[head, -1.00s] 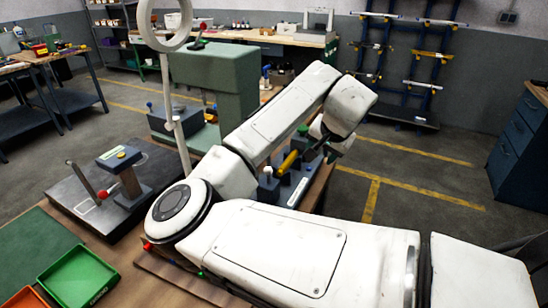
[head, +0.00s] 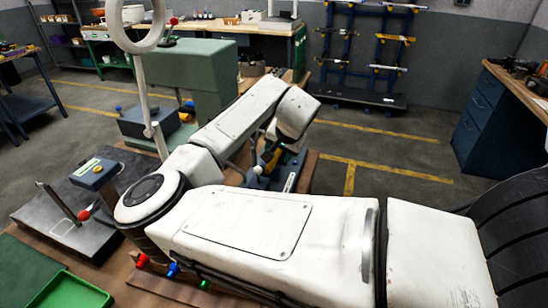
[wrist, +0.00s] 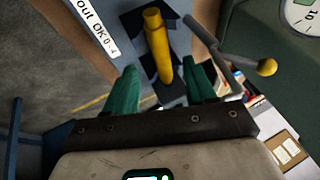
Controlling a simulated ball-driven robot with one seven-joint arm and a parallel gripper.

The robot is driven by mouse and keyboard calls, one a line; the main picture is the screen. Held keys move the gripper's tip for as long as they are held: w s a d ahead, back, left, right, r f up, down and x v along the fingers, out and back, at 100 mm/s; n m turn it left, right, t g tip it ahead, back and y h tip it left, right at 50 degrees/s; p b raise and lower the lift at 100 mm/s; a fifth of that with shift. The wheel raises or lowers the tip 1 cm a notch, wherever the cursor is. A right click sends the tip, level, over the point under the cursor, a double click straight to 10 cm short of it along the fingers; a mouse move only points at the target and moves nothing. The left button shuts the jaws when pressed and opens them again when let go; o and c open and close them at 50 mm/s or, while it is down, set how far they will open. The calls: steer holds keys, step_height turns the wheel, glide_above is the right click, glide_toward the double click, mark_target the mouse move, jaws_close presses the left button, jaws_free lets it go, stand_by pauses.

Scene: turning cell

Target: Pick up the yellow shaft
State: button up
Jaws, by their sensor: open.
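The yellow shaft (wrist: 157,45) lies across a dark holder on a blue-grey fixture (wrist: 107,12), which carries a white label reading "out OK 0-4". In the head view a piece of the yellow shaft (head: 271,161) shows below the bend of my arm; the rest is hidden. My gripper (wrist: 166,76) is open, with its two green fingers on either side of the shaft's near end in the wrist view. Whether the fingers are level with the shaft or above it, I cannot tell. In the head view my arm mostly hides the gripper.
A lever with a yellow knob (wrist: 267,67) sticks out right of the shaft, beside a dial gauge (wrist: 301,14). A gauge stand with a red knob (head: 84,215) and a green tray (head: 75,292) are at left. Open floor lies to the right.

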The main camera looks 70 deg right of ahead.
mark_target(276, 159)
steer(key=x, duration=0.4)
steer(key=shift+w+d+p, duration=0.1)
steer(key=shift+p, duration=0.3)
steer(key=shift+c, duration=0.2)
steer(key=shift+r, duration=0.1)
jaws_close()
